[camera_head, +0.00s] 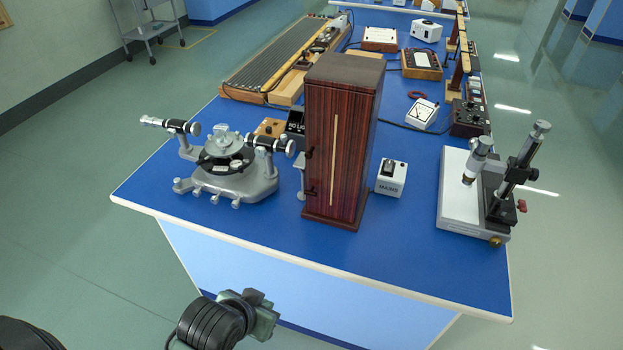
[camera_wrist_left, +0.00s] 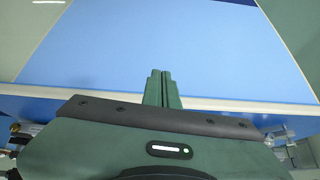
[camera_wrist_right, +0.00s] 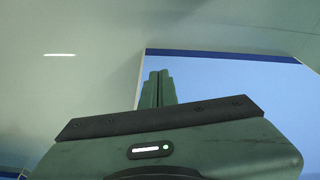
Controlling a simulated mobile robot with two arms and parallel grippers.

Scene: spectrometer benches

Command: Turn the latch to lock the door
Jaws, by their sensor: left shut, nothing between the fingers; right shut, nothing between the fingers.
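A tall dark-red striped wooden cabinet (camera_head: 343,145) stands upright near the front edge of the blue bench in the head view. A thin pale vertical strip runs down its front face. Small dark fittings (camera_head: 310,192) sit at its left edge; I cannot tell which of them is the latch, or whether the door is fully shut. My left gripper (camera_head: 265,315) is low in front of the bench, apart from the cabinet. Its fingers are shut and empty in the left wrist view (camera_wrist_left: 161,88). My right gripper (camera_wrist_right: 159,89) is shut and empty, seen only in the right wrist view.
A grey spectrometer (camera_head: 228,170) stands close left of the cabinet. A white box (camera_head: 391,178) stands close to its right, and a microscope-like instrument (camera_head: 455,195) is farther right. Instruments crowd the bench behind. The bench top in front of the cabinet is clear.

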